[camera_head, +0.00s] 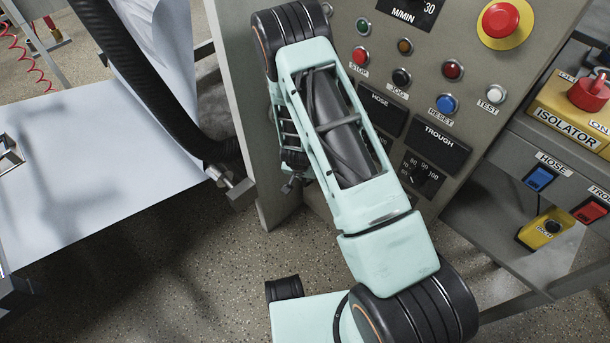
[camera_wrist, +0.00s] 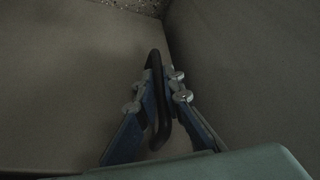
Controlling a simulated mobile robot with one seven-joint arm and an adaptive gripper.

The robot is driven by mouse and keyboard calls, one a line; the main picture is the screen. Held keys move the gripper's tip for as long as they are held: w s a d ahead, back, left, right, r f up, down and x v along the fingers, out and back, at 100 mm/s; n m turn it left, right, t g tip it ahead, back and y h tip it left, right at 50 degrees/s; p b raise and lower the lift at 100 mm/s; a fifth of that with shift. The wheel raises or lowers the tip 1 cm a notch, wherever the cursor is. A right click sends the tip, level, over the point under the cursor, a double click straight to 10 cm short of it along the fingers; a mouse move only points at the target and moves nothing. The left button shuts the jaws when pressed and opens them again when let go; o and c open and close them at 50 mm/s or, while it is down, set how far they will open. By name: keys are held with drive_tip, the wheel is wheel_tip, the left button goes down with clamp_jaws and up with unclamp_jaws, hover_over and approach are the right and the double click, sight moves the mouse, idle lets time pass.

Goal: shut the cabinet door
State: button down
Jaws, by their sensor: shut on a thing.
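In the wrist view, my gripper (camera_wrist: 157,88) has its blue fingers shut on a black bar handle (camera_wrist: 155,60). The handle stands in front of a dull beige panel (camera_wrist: 75,65), which looks like the cabinet door. A second beige face (camera_wrist: 245,70) meets it at a corner line on the right. I cannot tell how far the door is open. In the head view, the grey control cabinet (camera_head: 330,100) stands behind my arm.
A red emergency button (camera_head: 500,19) and several smaller buttons sit on the cabinet front. A side console with an isolator switch (camera_head: 588,92) is at the right. Speckled floor (camera_head: 190,270) shows below.

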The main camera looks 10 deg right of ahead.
drive_tip(key=c, duration=2.3)
unclamp_jaws()
drive_tip(key=shift+w+d, duration=0.3)
drive_tip(key=shift+d, duration=0.05)
drive_tip(key=v, duration=1.2)
drive_tip(key=shift+s+a, duration=0.1)
